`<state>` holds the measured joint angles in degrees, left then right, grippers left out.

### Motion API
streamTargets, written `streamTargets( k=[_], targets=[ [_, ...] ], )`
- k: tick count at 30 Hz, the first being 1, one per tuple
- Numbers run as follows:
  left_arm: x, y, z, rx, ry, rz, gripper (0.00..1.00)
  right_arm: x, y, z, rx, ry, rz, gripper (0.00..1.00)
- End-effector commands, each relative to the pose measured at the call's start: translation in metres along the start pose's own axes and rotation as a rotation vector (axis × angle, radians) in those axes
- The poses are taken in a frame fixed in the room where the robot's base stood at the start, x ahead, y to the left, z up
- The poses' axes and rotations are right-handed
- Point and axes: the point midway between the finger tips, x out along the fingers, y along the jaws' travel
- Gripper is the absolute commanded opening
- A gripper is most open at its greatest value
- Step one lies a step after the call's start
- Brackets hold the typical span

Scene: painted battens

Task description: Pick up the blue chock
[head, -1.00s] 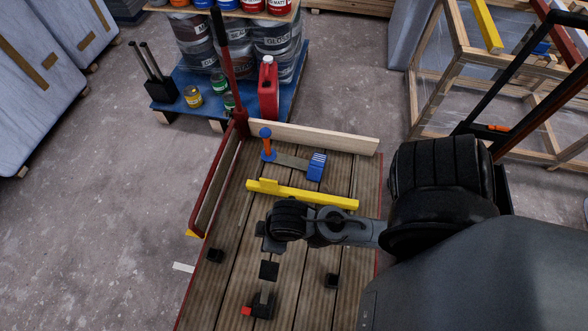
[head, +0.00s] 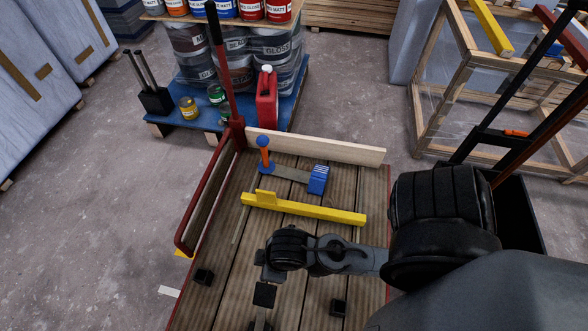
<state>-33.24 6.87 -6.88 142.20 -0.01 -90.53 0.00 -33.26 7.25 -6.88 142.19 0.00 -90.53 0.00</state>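The blue chock (head: 318,180) is a ribbed block on the slatted wooden deck (head: 222,250), near its far end. A flat grey-brown bar (head: 291,173) lies between it and a post (head: 264,155) with an orange shaft and blue top. My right arm comes in from the right. Its gripper (head: 266,268) is over the deck, nearer than the chock and left of it, apart from it. Its fingers are too dark and foreshortened to tell open from shut. I see nothing held. My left gripper is out of view.
A yellow batten (head: 318,211) with a raised block lies across the deck between gripper and chock. A pale board (head: 330,148) stands along the far edge. A red rail (head: 206,190) flanks the left. Small black blocks (head: 203,277) are on the near deck.

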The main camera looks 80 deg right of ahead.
Motion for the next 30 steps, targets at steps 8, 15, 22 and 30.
streamTargets(
  k=[8, 15, 22, 30],
  targets=[
    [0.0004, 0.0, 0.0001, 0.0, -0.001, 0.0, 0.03, 0.0003, -0.0006, -0.0001, 0.002, 0.0, -0.002, 0.43],
    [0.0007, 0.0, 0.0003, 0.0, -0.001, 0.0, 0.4, 0.0004, -0.0018, -0.0004, 0.007, 0.0, -0.006, 0.43],
    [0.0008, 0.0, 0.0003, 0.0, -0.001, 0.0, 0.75, 0.0005, -0.0024, -0.0005, 0.01, 0.0, -0.008, 0.43],
    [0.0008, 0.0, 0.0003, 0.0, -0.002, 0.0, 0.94, 0.0006, -0.0022, -0.0004, 0.009, 0.0, -0.007, 0.43]
  ],
)
